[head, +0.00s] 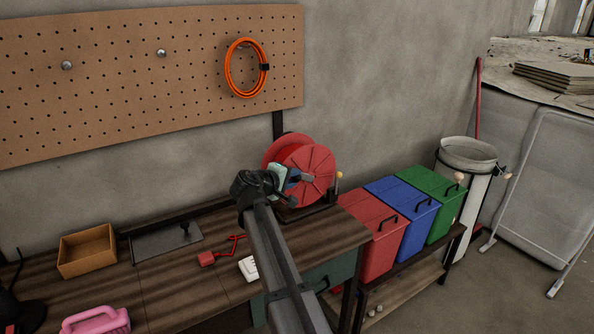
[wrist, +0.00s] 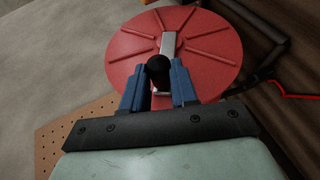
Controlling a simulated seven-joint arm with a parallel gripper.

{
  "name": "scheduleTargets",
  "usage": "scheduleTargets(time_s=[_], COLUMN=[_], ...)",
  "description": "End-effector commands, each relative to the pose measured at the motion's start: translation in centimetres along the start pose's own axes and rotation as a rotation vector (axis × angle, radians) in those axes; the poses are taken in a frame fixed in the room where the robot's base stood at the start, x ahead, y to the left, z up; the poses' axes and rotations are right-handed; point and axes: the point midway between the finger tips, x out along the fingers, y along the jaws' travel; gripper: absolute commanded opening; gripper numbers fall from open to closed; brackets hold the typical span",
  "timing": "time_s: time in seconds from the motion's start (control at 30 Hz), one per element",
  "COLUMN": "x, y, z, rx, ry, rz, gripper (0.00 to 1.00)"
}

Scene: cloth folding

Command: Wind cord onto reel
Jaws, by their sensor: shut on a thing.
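The red reel (head: 310,165) stands at the right end of the workbench, its round ribbed face also filling the top of the wrist view (wrist: 130,60). A grey crank bar (wrist: 169,43) lies across that face, with a dark round knob (wrist: 158,66) at its end. My gripper (head: 296,178) is at the reel's face; in the wrist view its blue fingers (wrist: 158,84) are shut on the knob. A red cord (head: 238,240) with a red plug (head: 206,258) lies on the bench. Part of the cord (wrist: 292,95) shows right of the reel. My gripper hides part of the reel in the head view.
A white power strip (head: 249,268), an open wooden box (head: 87,250) and a pink case (head: 96,320) are on the bench (head: 165,285). Red, blue and green bins (head: 402,205) stand to the right. A pegboard (head: 130,80) with an orange coil (head: 246,68) hangs behind.

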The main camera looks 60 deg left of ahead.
Motion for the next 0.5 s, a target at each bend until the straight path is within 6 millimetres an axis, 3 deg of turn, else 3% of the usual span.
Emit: scheduleTargets(time_s=[0.1,0.5], x=[-0.2,0.2], y=[-1.4,-3.8], z=[-0.1,-0.1], rx=[-0.043,-0.134], ry=[-0.003,-0.013], rz=[0.090,0.309], gripper=[0.00,0.00])
